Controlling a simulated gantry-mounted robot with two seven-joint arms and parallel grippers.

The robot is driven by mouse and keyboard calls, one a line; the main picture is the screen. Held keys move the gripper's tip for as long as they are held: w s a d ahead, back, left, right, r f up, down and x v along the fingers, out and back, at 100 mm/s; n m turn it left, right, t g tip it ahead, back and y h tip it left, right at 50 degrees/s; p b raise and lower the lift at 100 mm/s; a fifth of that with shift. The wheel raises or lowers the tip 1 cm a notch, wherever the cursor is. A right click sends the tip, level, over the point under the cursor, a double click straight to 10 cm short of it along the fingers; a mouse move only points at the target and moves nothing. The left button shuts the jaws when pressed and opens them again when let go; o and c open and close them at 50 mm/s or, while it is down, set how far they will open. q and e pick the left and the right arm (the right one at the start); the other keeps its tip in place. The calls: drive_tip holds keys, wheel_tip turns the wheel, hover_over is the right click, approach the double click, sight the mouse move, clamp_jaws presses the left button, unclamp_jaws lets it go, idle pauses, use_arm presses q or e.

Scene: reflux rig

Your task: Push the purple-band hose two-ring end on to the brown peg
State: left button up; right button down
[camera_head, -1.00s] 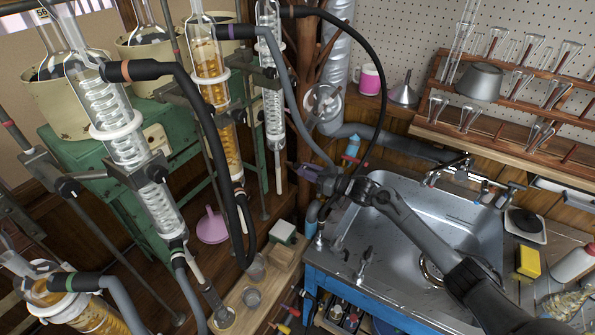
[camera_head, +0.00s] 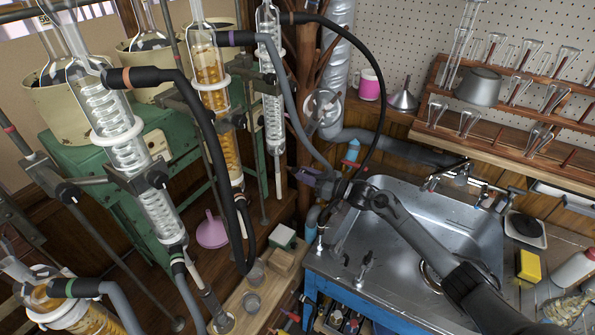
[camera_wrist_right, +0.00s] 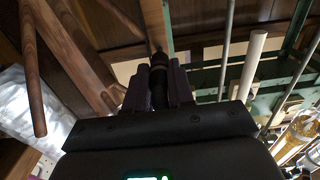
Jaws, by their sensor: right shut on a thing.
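The purple-band hose (camera_head: 268,42) is grey, with its purple band at the top of an amber-filled condenser (camera_head: 208,70). It runs down to my right gripper (camera_head: 302,174), left of the sink. In the right wrist view, the fingers of my right gripper (camera_wrist_right: 160,88) are shut on the dark hose end (camera_wrist_right: 159,72), which points away from the palm. Its rings are too dark to make out. Brown wooden rods (camera_wrist_right: 32,75) show left of the fingers, but I cannot tell whether one is the brown peg. My left gripper is out of view.
A black hose (camera_head: 378,90) loops down behind my right gripper. A wooden upright (camera_head: 305,110) and silver duct (camera_head: 336,50) stand behind. The metal sink (camera_head: 480,225) lies to the right, and a pink funnel (camera_head: 212,231) to the left.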

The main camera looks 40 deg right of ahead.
drive_tip(key=shift+w, duration=0.25)
idle(0.5)
drive_tip(key=shift+w+a+b, duration=0.2)
drive_tip(key=shift+w+b, duration=0.25)
drive_tip(key=shift+w, duration=0.05)
drive_tip(key=shift+w+a, duration=0.1)
drive_tip(key=shift+w, duration=0.15)
idle(0.6)
drive_tip(key=c, duration=0.9)
unclamp_jaws()
drive_tip(key=shift+s, duration=0.15)
